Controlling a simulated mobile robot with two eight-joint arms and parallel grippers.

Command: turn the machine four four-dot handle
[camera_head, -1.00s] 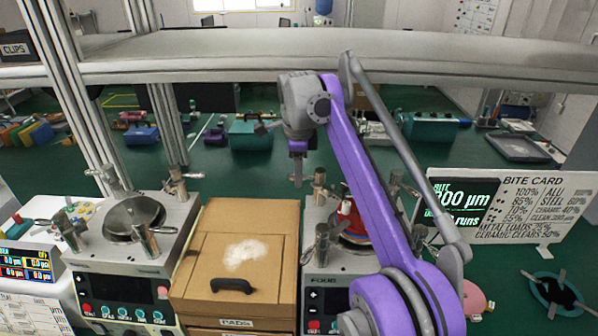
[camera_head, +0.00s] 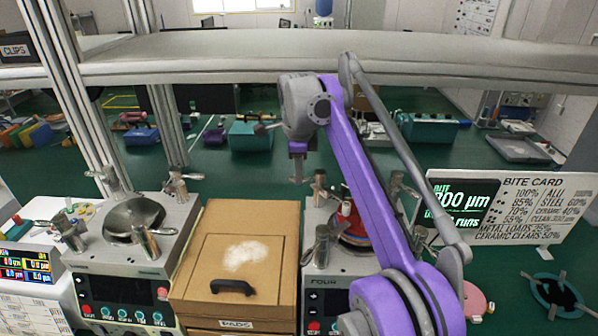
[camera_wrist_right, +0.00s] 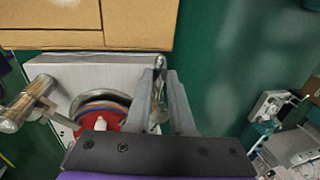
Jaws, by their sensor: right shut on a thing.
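Machine four (camera_head: 338,284), a light metal box with a dark front panel marked FOUR, stands right of the brown carton. Metal handles stand at its top corners, one at the back left (camera_head: 320,186). My right gripper (camera_head: 298,178) points down at that back-left corner. In the right wrist view, its two grey fingers (camera_wrist_right: 162,100) are shut around a shiny metal handle (camera_wrist_right: 158,88). I cannot make out dots on it. A red round part (camera_wrist_right: 100,115) sits on the machine beside the fingers. My left gripper is not in view.
The brown PADS carton (camera_head: 215,265) stands close on the left, with another machine (camera_head: 150,262) beyond it. A grey beam (camera_head: 220,60) crosses behind my arm. A bite card board (camera_head: 500,207) stands at the right.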

